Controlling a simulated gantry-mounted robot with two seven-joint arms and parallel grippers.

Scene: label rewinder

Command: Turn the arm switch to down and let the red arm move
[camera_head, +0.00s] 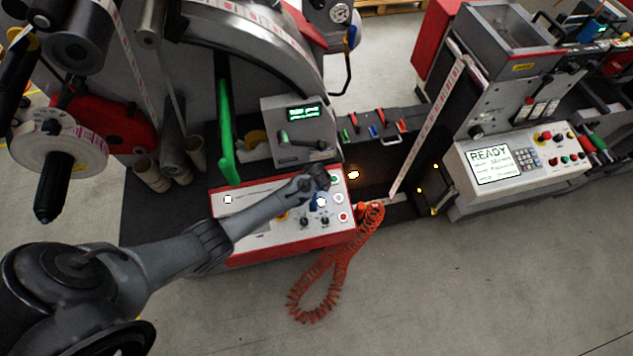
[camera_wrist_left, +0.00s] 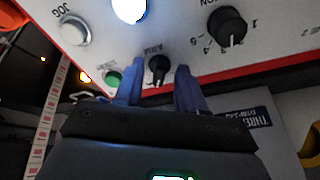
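The arm switch (camera_wrist_left: 158,68) is a small black knob under an "ARM" label on the white control panel (camera_head: 250,193). In the left wrist view it sits between the two blue fingertips of my left gripper (camera_wrist_left: 160,85), with a small gap on each side. The fingers are open. In the head view my left gripper (camera_head: 320,180) is over the panel's upper right and hides the switch. A large red part (camera_head: 108,118) stands behind the white label roll at the left; I cannot tell if it is the red arm. My right gripper is not in view.
Near the switch are a larger numbered black knob (camera_wrist_left: 227,27), a lit button (camera_wrist_left: 129,8), a JOG button (camera_wrist_left: 74,31) and a green button (camera_wrist_left: 113,77). A green lever (camera_head: 226,135) rises behind the panel. A coiled orange hose (camera_head: 335,270) hangs at its right.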

